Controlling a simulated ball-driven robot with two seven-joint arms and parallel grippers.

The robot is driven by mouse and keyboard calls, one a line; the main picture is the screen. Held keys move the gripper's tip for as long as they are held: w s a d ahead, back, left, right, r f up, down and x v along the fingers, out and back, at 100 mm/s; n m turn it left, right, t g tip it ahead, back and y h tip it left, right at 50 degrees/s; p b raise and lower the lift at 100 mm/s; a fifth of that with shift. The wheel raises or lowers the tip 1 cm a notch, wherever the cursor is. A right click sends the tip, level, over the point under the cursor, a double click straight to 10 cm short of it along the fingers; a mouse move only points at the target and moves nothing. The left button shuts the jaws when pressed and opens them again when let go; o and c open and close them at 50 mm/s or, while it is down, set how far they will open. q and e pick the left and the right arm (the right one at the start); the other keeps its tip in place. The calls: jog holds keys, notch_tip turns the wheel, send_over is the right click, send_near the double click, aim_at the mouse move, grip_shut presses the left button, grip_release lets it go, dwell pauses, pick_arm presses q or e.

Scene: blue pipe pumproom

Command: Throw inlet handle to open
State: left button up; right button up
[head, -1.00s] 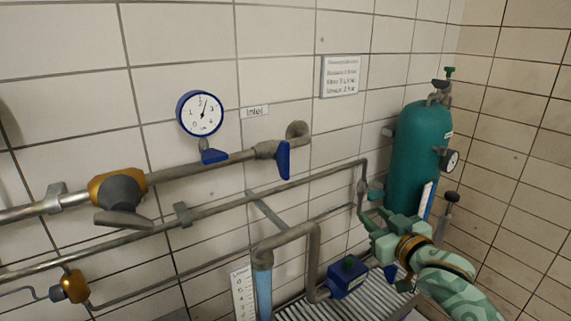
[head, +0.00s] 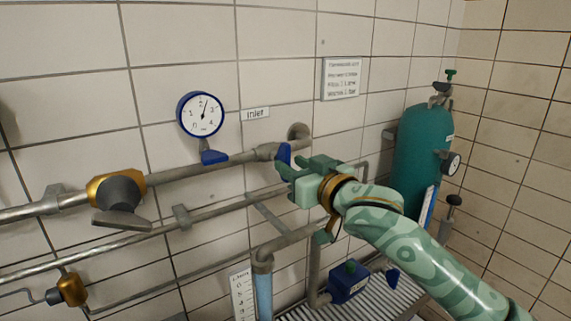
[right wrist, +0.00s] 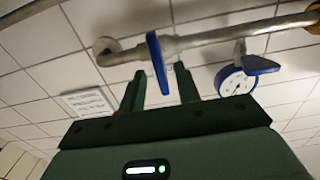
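The inlet handle is a blue lever (head: 284,153) hanging down from the grey valve on the upper pipe, under the "Inlet" label (head: 255,113). In the right wrist view the blue lever (right wrist: 157,62) points down into the gap between my fingertips. My right gripper (head: 289,168) is open beside the lever, its fingers apart in the right wrist view (right wrist: 161,76). I cannot tell whether the lever is fully between the fingers or just in front of them. My gripper partly hides the lever's lower end in the head view. My left gripper is not in view.
A pressure gauge (head: 201,114) with a small blue handle (head: 214,157) sits left of the inlet valve. A brass valve with a grey lever (head: 122,220) is further left. Lower pipes run along the wall. A teal gas cylinder (head: 420,155) and a blue pump (head: 348,282) stand right and below.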

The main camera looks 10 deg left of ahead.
aim_at(289, 162)
jog(key=shift+x, duration=1.7)
grip_shut()
